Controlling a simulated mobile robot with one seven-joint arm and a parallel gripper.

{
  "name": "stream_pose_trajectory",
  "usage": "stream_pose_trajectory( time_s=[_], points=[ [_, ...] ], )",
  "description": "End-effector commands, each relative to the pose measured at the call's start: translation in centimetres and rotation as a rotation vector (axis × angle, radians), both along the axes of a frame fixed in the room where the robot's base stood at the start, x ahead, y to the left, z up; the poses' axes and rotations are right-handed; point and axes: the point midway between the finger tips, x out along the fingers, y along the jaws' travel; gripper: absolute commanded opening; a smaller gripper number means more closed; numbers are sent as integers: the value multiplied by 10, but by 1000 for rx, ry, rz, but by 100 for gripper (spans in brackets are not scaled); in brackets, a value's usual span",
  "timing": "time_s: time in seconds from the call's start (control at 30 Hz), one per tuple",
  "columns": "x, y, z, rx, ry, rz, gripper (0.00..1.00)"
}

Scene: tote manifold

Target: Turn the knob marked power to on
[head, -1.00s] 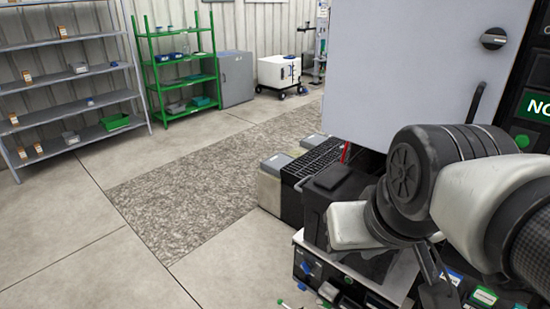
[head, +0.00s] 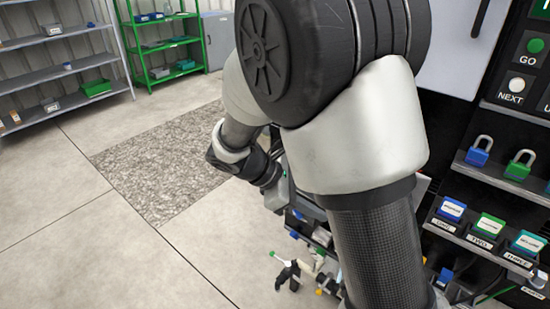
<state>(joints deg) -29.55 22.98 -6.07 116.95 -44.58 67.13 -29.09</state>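No knob that I can read as marked power shows in the head view. My own arm fills the middle of the picture and covers much of the bench and cabinet behind it. The arm bends down at the left to a dark wrist part, and its end is hidden behind the thick arm link. My gripper's fingers cannot be made out, nor what they may hold.
At right, a dark panel has a green GO button (head: 535,45) and a white NEXT button (head: 517,84). Below are a blue padlock (head: 478,152), a green padlock (head: 519,166) and numbered blocks (head: 487,229). A grey cabinet door (head: 465,50) stands behind my arm. Floor at left is clear.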

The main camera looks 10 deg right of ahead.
Motion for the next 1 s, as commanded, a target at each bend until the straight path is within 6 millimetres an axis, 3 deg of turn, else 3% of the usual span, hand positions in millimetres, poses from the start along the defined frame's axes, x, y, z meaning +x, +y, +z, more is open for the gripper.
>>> stream_pose_trajectory(
  time_s=[0.03,0.4,0.6,0.8,1.0],
  points=[
    [9,7,-30,-68,56,73,30],
    [73,67,-175,-599,396,615,30],
    [89,108,-251,-887,536,867,30],
    [93,133,-292,-1051,602,997,30],
    [100,130,-298,-1082,613,1018,30]
  ],
)
